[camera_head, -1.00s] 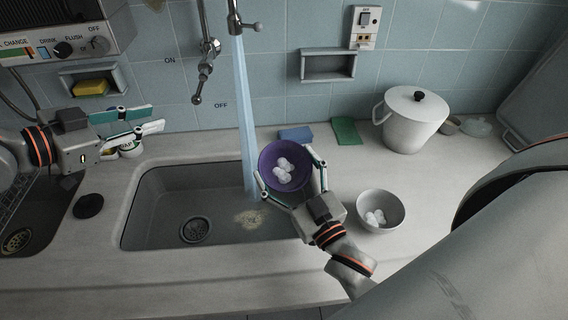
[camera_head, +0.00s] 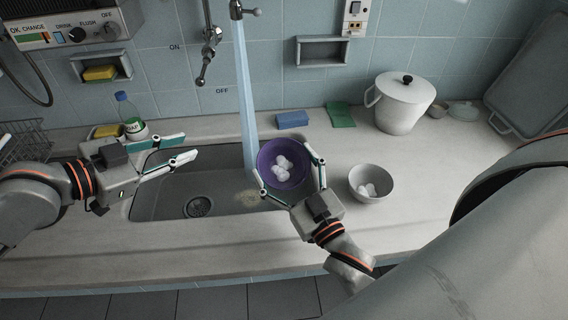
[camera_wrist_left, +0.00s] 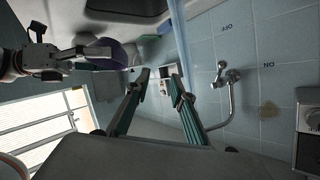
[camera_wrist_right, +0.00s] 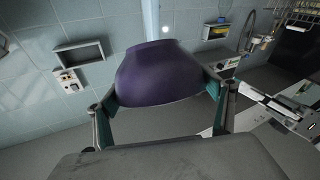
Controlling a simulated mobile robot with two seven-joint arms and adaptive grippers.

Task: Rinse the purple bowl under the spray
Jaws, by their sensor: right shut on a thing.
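The purple bowl (camera_head: 282,182) holds several white round pieces (camera_head: 283,166) and is over the right part of the sink (camera_head: 165,205). My right gripper (camera_head: 281,160) is shut on it, with a finger on either side. The bowl's outside fills the middle of the right wrist view (camera_wrist_right: 160,75); it is partly hidden in the left wrist view. The blue water spray (camera_head: 243,90) falls just left of the bowl's rim; I cannot see it entering the bowl. My left gripper (camera_head: 190,146) is open and empty over the sink's left back edge.
A grey bowl (camera_head: 371,195) with white pieces stands on the counter to the right. A lidded white pot (camera_head: 402,112), blue sponge (camera_head: 292,120) and green cloth (camera_head: 340,116) lie behind. A soap bottle (camera_head: 128,110) stands behind my left gripper. A beige patch (camera_head: 248,198) marks the sink floor.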

